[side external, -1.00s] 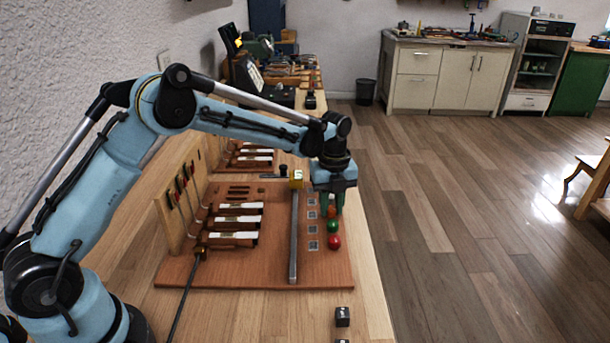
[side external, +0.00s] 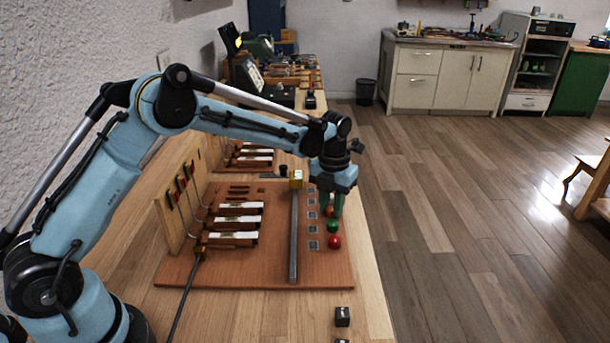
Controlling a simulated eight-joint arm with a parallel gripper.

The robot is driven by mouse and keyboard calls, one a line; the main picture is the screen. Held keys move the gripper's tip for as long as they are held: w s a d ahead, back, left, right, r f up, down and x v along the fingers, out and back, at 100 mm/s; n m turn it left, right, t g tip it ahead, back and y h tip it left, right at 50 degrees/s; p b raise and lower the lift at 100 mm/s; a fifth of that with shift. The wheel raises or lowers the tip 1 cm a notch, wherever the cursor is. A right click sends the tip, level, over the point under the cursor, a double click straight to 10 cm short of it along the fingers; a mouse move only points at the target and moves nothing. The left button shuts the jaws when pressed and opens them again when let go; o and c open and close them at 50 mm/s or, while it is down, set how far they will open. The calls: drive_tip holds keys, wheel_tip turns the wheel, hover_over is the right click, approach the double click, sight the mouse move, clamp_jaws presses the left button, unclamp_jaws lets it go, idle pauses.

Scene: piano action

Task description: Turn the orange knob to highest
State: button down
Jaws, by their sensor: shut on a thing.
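The orange knob (side external: 329,212) sits on the right side of the brown piano-action board (side external: 270,270), behind a green knob (side external: 333,226) and a red knob (side external: 334,242). My gripper (side external: 331,207) points down over the orange knob with its green fingers on either side of it, shut on it. The fingers partly hide the knob, so its turn angle and any marking cannot be read. Small square plates (side external: 313,230) lie in a column just left of the knobs.
White-topped keys (side external: 238,220) and an upright wooden panel (side external: 176,195) stand further left. A small black block (side external: 342,316) lies near the front bench edge. Open floor is to the right.

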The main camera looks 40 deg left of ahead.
sight(331, 208)
idle(0.3)
drive_tip(key=c, duration=0.9)
unclamp_jaws()
drive_tip(key=shift+r, duration=0.1)
wheel_tip(331, 208, up, 12)
